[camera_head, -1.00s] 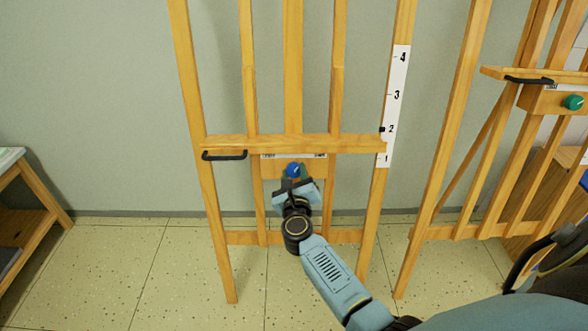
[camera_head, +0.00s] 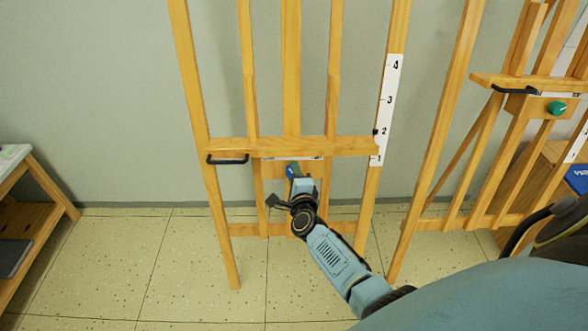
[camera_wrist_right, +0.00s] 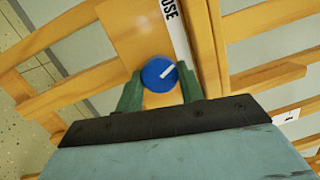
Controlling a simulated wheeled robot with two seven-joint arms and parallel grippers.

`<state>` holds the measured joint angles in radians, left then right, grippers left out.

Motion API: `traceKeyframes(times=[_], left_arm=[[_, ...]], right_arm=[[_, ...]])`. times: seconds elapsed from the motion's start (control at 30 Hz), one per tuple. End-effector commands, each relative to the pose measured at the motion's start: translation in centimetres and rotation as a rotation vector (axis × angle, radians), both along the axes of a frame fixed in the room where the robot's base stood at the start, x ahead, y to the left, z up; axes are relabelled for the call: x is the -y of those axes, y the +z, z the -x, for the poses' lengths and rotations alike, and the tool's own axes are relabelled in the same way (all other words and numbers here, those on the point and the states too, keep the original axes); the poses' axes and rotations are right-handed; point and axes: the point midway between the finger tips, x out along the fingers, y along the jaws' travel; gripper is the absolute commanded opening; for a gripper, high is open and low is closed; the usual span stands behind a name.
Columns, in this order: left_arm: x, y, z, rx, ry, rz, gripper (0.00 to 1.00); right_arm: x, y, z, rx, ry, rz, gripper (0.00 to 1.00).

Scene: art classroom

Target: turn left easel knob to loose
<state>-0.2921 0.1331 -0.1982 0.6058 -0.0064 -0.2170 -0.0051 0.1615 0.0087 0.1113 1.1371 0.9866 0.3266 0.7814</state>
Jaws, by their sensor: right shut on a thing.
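The left easel (camera_head: 290,146) is a light wooden frame in the middle of the head view, with a black handle (camera_head: 228,160) on its ledge. Its blue knob (camera_head: 290,170) sits on a wooden block below the ledge, partly hidden by my gripper. In the right wrist view the blue knob (camera_wrist_right: 159,74) shows a white pointer line aimed toward the upper right. My right gripper (camera_wrist_right: 158,88) has its green fingers on either side of the knob, shut on it. Part of a white label reading "OSE" (camera_wrist_right: 170,12) shows above the knob. My left gripper is not in view.
A second easel (camera_head: 500,90) with a green knob (camera_head: 557,108) stands at the right. A low wooden table (camera_head: 30,190) is at the far left. The speckled floor (camera_head: 110,260) between table and easel is clear. A numbered strip (camera_head: 388,100) runs up the left easel's right leg.

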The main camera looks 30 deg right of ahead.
Motion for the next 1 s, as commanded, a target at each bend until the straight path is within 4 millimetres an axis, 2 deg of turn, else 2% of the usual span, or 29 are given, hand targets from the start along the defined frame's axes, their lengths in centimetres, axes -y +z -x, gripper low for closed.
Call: traceKeyframes(times=[0.03, 0.23, 0.5, 0.8, 1.0], left_arm=[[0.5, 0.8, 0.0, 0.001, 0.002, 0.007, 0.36], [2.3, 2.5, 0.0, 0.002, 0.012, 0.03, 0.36], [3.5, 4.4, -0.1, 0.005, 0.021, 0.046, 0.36], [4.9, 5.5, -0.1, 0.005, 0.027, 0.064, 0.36], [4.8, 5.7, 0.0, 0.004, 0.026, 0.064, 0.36]], right_arm=[[0.0, 0.5, 0.0, -0.023, 0.007, 0.038, 0.15], [0.0, 0.5, 0.0, -0.12, 0.041, 0.193, 0.15], [0.1, 0.6, -0.1, -0.227, 0.076, 0.372, 0.15], [0.1, 0.5, -0.1, -0.299, 0.1, 0.49, 0.15], [0.1, 0.5, -0.1, -0.318, 0.107, 0.523, 0.15]])
